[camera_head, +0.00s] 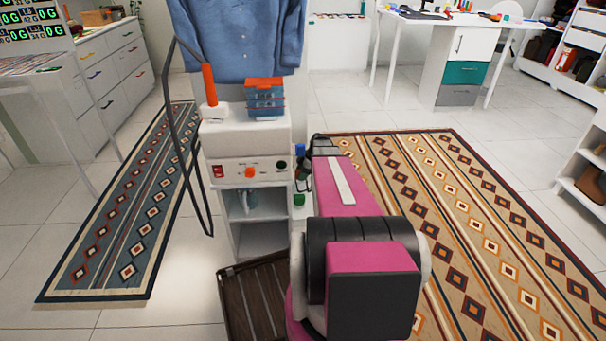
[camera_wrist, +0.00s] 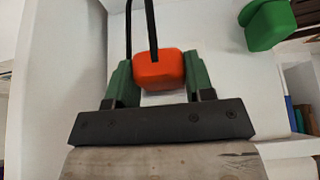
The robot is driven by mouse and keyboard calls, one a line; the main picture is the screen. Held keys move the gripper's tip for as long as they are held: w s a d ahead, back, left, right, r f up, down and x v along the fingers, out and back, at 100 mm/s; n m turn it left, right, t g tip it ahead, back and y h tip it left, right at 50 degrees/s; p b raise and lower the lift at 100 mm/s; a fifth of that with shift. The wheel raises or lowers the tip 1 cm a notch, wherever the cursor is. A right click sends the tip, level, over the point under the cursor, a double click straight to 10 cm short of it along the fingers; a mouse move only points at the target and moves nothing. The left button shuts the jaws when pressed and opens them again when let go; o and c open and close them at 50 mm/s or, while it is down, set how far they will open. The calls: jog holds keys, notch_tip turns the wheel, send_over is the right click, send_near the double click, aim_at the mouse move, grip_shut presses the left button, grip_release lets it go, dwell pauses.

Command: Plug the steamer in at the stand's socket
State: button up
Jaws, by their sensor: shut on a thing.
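In the wrist view, my gripper (camera_wrist: 156,84) is shut on an orange plug (camera_wrist: 158,68), with a green finger on each side. A black cord (camera_wrist: 151,25) runs up from the plug. In the head view, the steamer (camera_head: 209,85), with an orange handle, stands on the white stand (camera_head: 244,142). Its front panel carries a red switch (camera_head: 217,171), an orange round part (camera_head: 249,172) and a dark round part (camera_head: 282,165). I cannot tell which is the socket. My arm hides much of the stand's right side, and my fingers are not clear in the head view.
A blue shirt (camera_head: 245,38) hangs behind the stand. Blue boxes with an orange lid (camera_head: 265,97) sit on top. A dark cord loop (camera_head: 168,125) hangs at the left. A brown slatted crate (camera_head: 253,298) is low in front. A green object (camera_wrist: 267,24) is near my gripper.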

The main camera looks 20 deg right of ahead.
jog(key=shift+a, duration=0.1)
jog(key=o, duration=1.1)
jog(key=shift+c, duration=0.2)
jog(key=shift+r, duration=0.1)
jog(key=v, duration=1)
jog(key=shift+r, duration=0.25)
jog(key=shift+d, duration=0.25)
